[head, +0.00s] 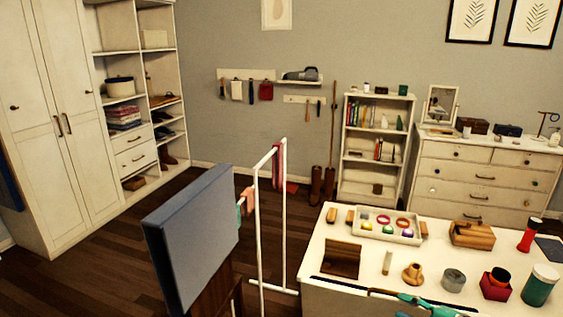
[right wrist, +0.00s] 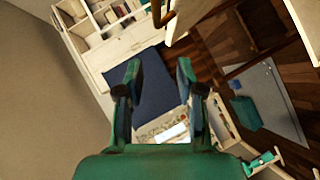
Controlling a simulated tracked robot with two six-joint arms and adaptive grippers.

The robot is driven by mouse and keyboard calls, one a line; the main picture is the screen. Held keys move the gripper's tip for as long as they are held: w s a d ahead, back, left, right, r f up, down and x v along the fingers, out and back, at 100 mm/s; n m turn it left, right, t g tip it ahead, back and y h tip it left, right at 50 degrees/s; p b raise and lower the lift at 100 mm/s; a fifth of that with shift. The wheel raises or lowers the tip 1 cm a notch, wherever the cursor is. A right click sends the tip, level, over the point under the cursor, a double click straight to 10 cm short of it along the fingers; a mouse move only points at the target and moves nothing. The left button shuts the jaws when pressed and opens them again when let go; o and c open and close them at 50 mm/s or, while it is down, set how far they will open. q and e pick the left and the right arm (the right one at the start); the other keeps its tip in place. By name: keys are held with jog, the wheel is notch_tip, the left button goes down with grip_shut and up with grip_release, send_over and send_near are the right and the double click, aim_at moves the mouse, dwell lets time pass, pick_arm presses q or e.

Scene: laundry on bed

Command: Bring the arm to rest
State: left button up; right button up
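My right gripper (head: 384,293) shows at the bottom of the head view, low against the front of the white table, with its teal arm to the right of it. In the right wrist view, my right gripper (right wrist: 158,70) has its two fingers spread well apart. Nothing is held between them; a dark blue panel (right wrist: 153,92) lies beyond, apart from the fingers. My left gripper is not seen in the head view.
The white table (head: 310,262) holds a tray (head: 372,236) with coloured rings and balls, wooden pieces, jars and a red bottle (head: 528,236). A blue-grey panel (head: 195,240) and a white rack (head: 261,250) stand left of it. Dark floor (head: 115,250) is open further left.

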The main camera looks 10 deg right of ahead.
jog(key=s+a+f+n+g+y, duration=0.2)
jog(key=a+f+g, duration=0.1)
jog(key=a, duration=0.6)
jog(key=s+a+f+n+g+y, duration=0.2)
jog(key=s+a+f+n, duration=0.1)
jog(key=a, duration=0.6)
jog(key=s+a+f+n+g, duration=0.5)
jog(key=s+a+f+n, duration=0.1)
jog(key=s+a, duration=0.15)
jog(key=s+f+m+g+h, duration=0.1)
jog(key=s+f+m+h, duration=0.2)
jog(key=s+m, duration=0.4)
jog(key=s+f+m+h, duration=0.4)
jog(key=s+f+m, duration=0.2)
jog(key=m, duration=1.9)
jog(key=shift+s+a+f+m+g, duration=0.2)
jog(key=shift+s+a+m+g, duration=0.15)
jog(key=shift+s, duration=0.35)
